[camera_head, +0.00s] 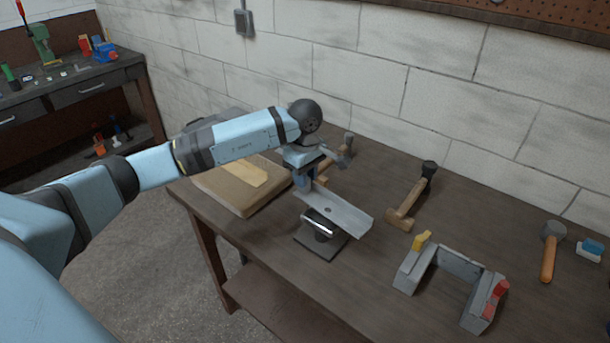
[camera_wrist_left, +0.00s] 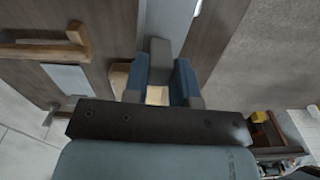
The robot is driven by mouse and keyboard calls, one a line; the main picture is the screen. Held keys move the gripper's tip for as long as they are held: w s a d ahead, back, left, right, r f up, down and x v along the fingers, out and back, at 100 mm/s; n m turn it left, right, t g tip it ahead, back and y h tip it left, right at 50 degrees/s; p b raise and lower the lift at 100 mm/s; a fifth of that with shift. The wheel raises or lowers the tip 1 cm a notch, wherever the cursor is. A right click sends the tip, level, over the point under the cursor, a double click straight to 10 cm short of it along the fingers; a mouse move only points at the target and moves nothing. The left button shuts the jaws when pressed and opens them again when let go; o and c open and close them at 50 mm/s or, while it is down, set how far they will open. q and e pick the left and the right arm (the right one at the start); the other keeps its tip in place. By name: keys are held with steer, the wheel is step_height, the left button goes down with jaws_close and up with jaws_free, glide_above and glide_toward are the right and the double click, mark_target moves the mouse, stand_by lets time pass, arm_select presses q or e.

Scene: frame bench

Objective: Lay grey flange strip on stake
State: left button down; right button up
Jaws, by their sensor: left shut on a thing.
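The grey flange strip (camera_head: 345,213) is a flat metal piece that slants down to the right in the head view. It also shows in the left wrist view (camera_wrist_left: 171,22), running away from the fingers. My left gripper (camera_head: 304,181) is shut on its left end; its blue fingers show in the wrist view (camera_wrist_left: 161,78). The stake (camera_head: 321,231) is a dark post with a shiny rounded top on a square base plate. The strip lies across above the stake and hides part of its top. I cannot tell whether they touch. My right gripper is not in view.
A wooden block (camera_head: 227,190) with a pale wood piece (camera_head: 246,173) lies left of the stake. A mallet (camera_head: 410,200) lies behind right. A grey U-shaped frame (camera_head: 458,262) with yellow and red parts stands at the right. An orange-handled hammer (camera_head: 549,255) lies farther right.

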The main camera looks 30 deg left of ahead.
arm_select(q)
steer(key=shift+f+b, duration=1.2)
steer(key=shift+f, duration=0.25)
steer(key=c, duration=0.8)
jaws_free()
steer(key=shift+c, duration=0.2)
step_height(320, 180, up, 14)
steer(key=b, duration=0.1)
steer(key=shift+b, duration=0.35)
